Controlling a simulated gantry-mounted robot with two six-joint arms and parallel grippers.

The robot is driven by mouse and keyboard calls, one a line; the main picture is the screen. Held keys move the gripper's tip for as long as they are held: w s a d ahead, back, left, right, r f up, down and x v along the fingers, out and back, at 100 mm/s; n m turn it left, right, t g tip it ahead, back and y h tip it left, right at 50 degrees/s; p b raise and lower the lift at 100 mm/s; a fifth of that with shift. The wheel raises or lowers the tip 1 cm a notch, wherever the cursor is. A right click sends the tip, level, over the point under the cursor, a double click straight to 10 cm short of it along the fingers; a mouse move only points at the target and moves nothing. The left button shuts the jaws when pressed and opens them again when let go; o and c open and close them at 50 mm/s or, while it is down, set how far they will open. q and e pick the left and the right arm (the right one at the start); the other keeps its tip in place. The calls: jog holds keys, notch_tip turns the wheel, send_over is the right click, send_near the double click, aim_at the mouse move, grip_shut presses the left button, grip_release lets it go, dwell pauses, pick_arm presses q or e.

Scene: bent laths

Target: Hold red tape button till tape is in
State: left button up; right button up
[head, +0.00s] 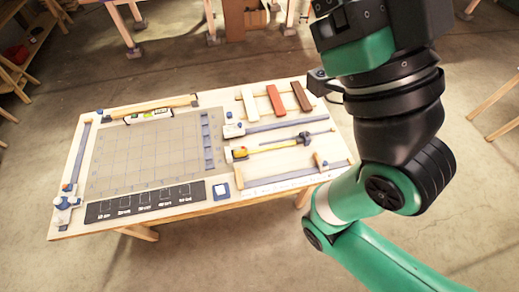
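A yellow tape measure (240,153) lies at the right middle of the worktable. A yellow strip (275,146) runs right from it to a dark piece at its far end. The tape's red button is too small to make out. My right arm (400,105) rises from the lower right, in front of the table's right edge and well apart from the tape measure. A small dark part (319,76) shows at the left of its wrist; no fingertips can be made out. My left gripper is not in view.
The worktable (75,222) carries a gridded mat (150,158), a spirit level (148,115), three laths including a red one (276,101), long grey rails (285,124), a dark labelled strip (145,202) and a blue-and-white block (221,190). Shelving (35,35) stands at the back left.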

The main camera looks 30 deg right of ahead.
grip_shut()
dwell(1.5)
